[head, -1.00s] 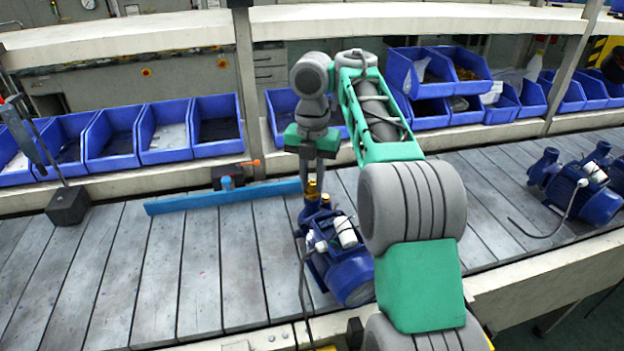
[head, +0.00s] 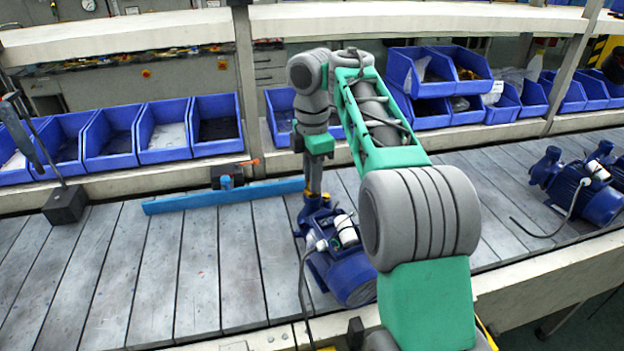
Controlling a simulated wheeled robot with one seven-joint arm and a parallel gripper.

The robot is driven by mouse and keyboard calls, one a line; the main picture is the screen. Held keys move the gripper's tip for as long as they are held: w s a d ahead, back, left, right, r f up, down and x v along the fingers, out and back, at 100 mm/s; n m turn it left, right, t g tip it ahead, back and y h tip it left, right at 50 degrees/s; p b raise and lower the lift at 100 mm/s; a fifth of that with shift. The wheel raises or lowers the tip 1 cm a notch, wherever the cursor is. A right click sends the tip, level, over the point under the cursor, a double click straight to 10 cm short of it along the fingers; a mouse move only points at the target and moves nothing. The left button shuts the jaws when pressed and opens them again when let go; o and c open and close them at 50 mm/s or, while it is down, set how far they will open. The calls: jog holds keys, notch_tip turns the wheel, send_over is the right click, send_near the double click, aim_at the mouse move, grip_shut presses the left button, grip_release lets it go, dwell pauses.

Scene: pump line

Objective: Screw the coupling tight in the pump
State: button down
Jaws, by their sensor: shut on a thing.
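The blue pump (head: 348,275) stands on the slatted bench in front of my arm, with its inlet end toward the back left. My gripper (head: 313,190) points straight down over the pump's upright port. It is shut on the brass coupling, which is mostly hidden between the fingers. The coupling is down at the top of the port. I cannot tell how deep its thread sits. A small brass fitting (head: 326,197) shows just right of the fingers.
A blue bar (head: 225,196) lies on the bench left of the gripper. Blue bins (head: 165,130) line the shelf behind. Another pump (head: 580,185) with a cable stands at the right.

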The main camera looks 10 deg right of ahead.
jog(key=m, duration=0.3)
jog(key=shift+m, duration=0.4)
jog(key=c, duration=1.4)
grip_release()
jog(key=shift+o, duration=0.2)
jog(key=n, duration=0.6)
jog(key=shift+n+p, duration=0.3)
jog(key=shift+n, duration=0.1)
